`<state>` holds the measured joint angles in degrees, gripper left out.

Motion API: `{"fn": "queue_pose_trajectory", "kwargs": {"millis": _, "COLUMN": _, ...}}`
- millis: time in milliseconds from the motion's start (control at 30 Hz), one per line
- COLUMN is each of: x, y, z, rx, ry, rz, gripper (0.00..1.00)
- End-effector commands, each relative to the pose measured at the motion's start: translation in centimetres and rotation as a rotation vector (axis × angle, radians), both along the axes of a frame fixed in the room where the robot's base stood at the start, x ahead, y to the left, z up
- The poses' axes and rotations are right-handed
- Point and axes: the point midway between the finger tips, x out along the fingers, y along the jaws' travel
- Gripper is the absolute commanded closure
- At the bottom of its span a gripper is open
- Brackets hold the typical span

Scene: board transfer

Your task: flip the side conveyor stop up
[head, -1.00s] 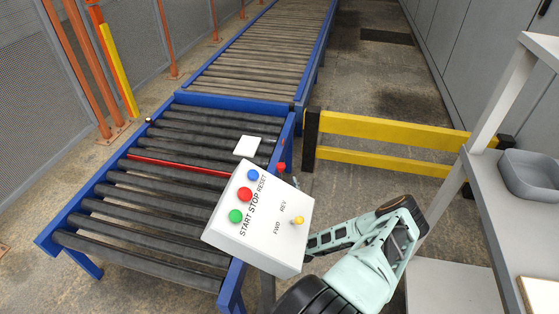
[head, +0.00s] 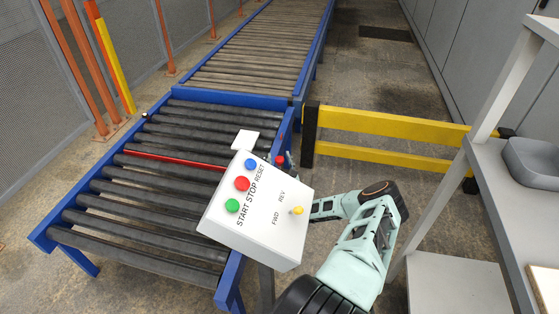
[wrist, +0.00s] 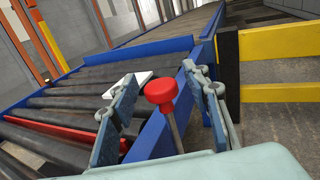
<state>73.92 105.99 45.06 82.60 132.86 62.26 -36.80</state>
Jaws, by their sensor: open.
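A red-knobbed lever (wrist: 161,91) stands at the right side rail of the near conveyor. Its red knob also shows in the head view (head: 280,160), just behind the control box. A red bar (head: 170,161), which looks like the stop, lies low across the rollers; it also shows at the left in the wrist view (wrist: 50,138). My gripper (wrist: 160,78) is open, with one finger on each side of the red knob and its stem. I see no clear contact. In the head view the control box hides most of my gripper.
A white square plate (head: 246,140) lies on the near conveyor's rollers beyond the red bar. A white control box (head: 255,215) with buttons stands beside my arm. A yellow barrier (head: 390,132) is behind, and a grey shelf (head: 500,180) with a bin stands at right.

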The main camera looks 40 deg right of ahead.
Motion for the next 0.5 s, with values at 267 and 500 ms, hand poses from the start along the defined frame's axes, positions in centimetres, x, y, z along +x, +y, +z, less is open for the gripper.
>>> {"fn": "queue_pose_trajectory", "kwargs": {"millis": 267, "x": -0.03, "y": 0.01, "z": 0.01, "rx": 0.000, "ry": 0.000, "rz": 0.000, "gripper": 0.77}}
{"fn": "queue_pose_trajectory", "kwargs": {"millis": 500, "x": -0.04, "y": 0.02, "z": -0.01, "rx": 0.000, "ry": 0.000, "rz": 0.000, "gripper": 1.00}}
